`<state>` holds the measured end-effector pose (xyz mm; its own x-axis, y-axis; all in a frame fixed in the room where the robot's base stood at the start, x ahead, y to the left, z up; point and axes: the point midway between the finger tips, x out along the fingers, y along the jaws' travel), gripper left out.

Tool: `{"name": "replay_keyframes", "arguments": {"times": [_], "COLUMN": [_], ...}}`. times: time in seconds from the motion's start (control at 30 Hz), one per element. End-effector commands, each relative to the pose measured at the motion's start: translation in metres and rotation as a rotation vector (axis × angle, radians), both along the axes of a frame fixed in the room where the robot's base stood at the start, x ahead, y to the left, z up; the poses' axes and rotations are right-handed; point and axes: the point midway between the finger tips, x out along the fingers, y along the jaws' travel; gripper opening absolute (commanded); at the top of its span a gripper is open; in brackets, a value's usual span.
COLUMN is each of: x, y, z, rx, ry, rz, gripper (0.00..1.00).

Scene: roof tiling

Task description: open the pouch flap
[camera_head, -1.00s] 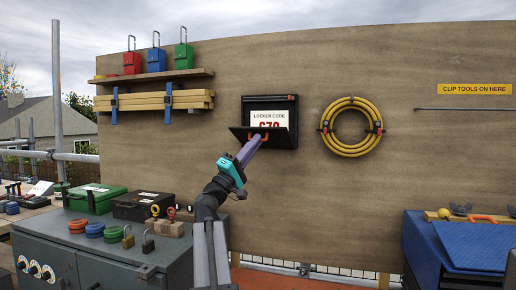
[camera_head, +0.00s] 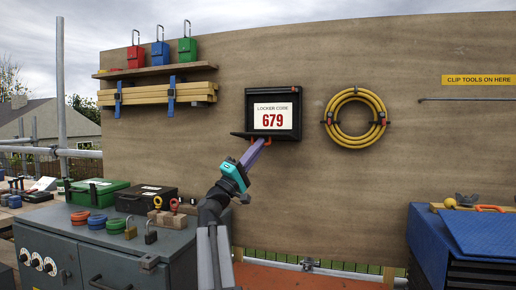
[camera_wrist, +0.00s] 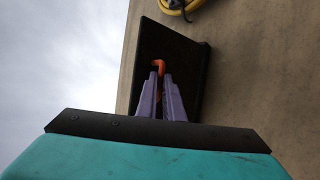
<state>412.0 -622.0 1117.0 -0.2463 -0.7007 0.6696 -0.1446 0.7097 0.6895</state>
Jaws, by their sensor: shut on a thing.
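The black pouch (camera_head: 298,110) is fixed to the wooden board. Its flap (camera_head: 240,134) is folded down and stands out from the pouch's lower edge, seen almost edge-on. My gripper (camera_head: 262,142), with purple fingers, reaches up to the flap from below. In the wrist view, my gripper (camera_wrist: 163,76) is shut on the orange pull tab (camera_wrist: 158,65) on the dark flap (camera_wrist: 178,50). The fingers hide part of the tab.
A yellow hose coil (camera_head: 354,118) hangs right of the pouch. A shelf (camera_head: 150,74) with coloured boxes and strapped timber are at the left. A grey cabinet (camera_head: 115,262) with padlocks stands lower left, a blue box (camera_head: 480,235) lower right. The board around the pouch is bare.

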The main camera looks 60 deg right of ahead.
Motion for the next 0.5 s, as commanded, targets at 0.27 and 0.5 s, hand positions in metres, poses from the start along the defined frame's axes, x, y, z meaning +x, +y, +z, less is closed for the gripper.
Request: {"name": "replay_keyframes", "arguments": {"times": [0.27,0.5], "x": [0.0044,0.0044], "y": [-0.0054,-0.0038], "z": [-0.0028,-0.0018], "rx": [0.010,0.008], "ry": [0.003,0.003], "rz": [0.012,0.012], "gripper": [0.00,0.26]}}
